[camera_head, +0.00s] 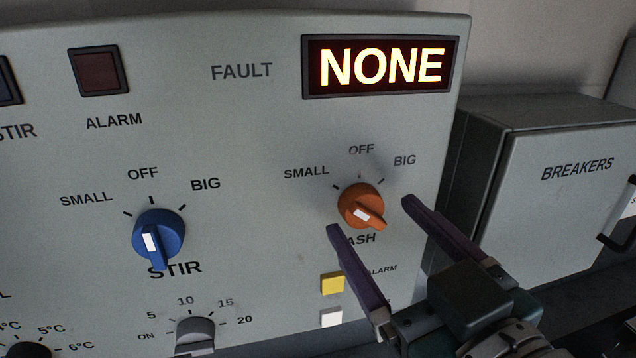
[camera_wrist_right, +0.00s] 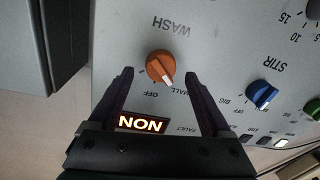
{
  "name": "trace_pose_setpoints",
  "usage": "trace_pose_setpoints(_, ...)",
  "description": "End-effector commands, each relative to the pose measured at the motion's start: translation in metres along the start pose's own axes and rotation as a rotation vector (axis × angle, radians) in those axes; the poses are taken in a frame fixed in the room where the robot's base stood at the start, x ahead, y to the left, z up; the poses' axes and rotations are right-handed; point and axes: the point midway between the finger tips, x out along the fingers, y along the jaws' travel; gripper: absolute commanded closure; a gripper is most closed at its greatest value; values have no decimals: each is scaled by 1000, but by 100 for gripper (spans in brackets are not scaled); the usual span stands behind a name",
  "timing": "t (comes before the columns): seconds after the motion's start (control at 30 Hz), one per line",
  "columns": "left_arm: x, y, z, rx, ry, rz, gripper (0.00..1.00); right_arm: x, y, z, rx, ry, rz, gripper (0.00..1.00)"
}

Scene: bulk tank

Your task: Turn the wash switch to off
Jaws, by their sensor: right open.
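The wash switch (camera_head: 361,206) is an orange round knob with a raised grip bar and a white mark, on the pale panel (camera_head: 270,130). SMALL, OFF and BIG are printed around it. In the right wrist view the knob (camera_wrist_right: 160,67) sits between the fingertips, and its white mark points toward SMALL, not OFF. My right gripper (camera_head: 371,215) is open, with one finger on each side of the knob and a visible gap to it; depth to the panel is hard to judge. A finger partly covers the WASH label. My left gripper is out of view.
The blue stir knob (camera_head: 158,235) is left of the wash switch. Yellow (camera_head: 332,283) and white (camera_head: 331,317) buttons lie just below, near my right finger. The fault display (camera_head: 381,67) reads NONE. A grey breakers box (camera_head: 560,190) stands to the right.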

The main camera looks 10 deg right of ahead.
Motion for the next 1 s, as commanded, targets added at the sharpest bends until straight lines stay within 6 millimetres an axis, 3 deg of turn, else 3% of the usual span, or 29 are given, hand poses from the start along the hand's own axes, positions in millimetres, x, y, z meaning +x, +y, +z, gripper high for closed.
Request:
trace_pose_setpoints(0.2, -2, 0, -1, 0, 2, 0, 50, 18, 0, 0, -1, -2, 0, 17)
trace_pose_setpoints(0.47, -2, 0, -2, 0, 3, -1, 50, 20, 0, 1, 0, -2, 0, 17)
trace_pose_setpoints(1.0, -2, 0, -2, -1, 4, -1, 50, 20, 0, 1, -1, -2, 0, 76)
